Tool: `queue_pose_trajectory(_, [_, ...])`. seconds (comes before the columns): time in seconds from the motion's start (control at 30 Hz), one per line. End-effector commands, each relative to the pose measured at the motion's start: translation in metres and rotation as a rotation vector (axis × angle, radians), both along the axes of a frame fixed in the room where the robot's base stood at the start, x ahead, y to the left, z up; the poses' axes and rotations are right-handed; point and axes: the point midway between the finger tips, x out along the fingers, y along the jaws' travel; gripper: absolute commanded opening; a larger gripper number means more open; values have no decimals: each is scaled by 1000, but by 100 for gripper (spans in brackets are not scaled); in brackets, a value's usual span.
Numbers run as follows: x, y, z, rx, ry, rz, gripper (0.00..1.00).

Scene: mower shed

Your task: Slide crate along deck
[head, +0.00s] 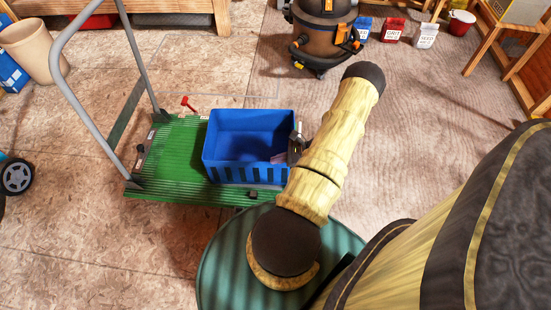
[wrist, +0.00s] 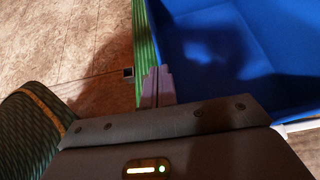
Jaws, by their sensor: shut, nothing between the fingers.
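A blue crate (head: 228,160), open at the top, sits on the ribbed green deck (head: 168,160) of a platform trolley, towards its right end. The crate (wrist: 240,45) fills the upper right of the wrist view, with a strip of the deck (wrist: 145,45) beside it. My gripper (head: 281,157) is at the crate's right end, its fingers shut and empty. The fingertips (wrist: 156,85) overlap the crate's edge in the wrist view; I cannot tell whether they touch it. My arm hides part of the crate's right side.
The trolley's grey push handle (head: 86,112) rises at the deck's left end, and a red lever (head: 187,103) stands at its back edge. Bare deck lies left of the crate. A vacuum (head: 323,30) stands behind. A wheel (head: 16,176) shows at far left.

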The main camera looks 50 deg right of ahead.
Motion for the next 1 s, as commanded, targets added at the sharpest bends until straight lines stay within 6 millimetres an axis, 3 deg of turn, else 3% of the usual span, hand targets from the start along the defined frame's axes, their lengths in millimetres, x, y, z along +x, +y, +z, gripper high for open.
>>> queue_pose_trajectory(0.03, [-7, -3, -4, -11, 24, -5, 0])
queue_pose_trajectory(0.17, [-7, -3, 7, -11, 24, -5, 0])
queue_pose_trajectory(0.67, [-3, -1, 18, -10, 20, 2, 0])
queue_pose_trajectory(1.0, [-52, -40, 17, -12, 20, -2, 0])
